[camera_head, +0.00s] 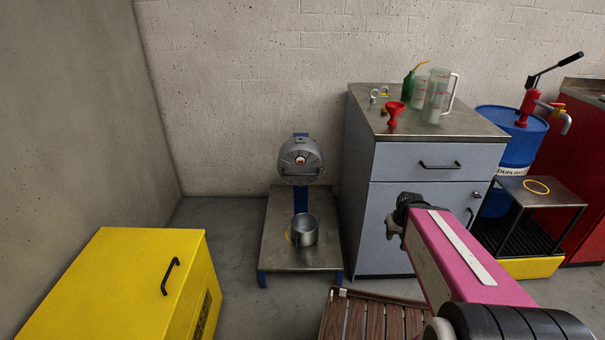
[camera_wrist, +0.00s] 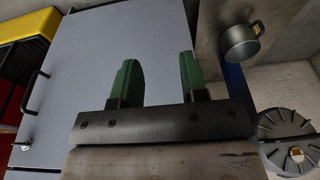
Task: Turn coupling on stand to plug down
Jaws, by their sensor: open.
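The coupling (camera_head: 300,158) is a grey round metal body on a blue post of the stand (camera_head: 300,203). Its face has a dark ring and a small orange and white centre. A small nub shows at its top edge; I cannot tell whether it is the plug. In the wrist view the ribbed coupling (camera_wrist: 272,128) is at the lower right. My gripper (camera_wrist: 158,82) is open with two green fingers and nothing between them. In the head view my gripper (camera_head: 398,214) is right of the coupling, apart from it, before the grey cabinet.
A metal cup (camera_head: 304,230) stands on the stand's low table (camera_head: 275,258). The grey cabinet (camera_head: 415,200) carries a red funnel (camera_head: 393,113) and jugs. A yellow box (camera_head: 125,285) is at left. A slatted wooden platform (camera_head: 375,318) lies in front. Floor between box and stand is clear.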

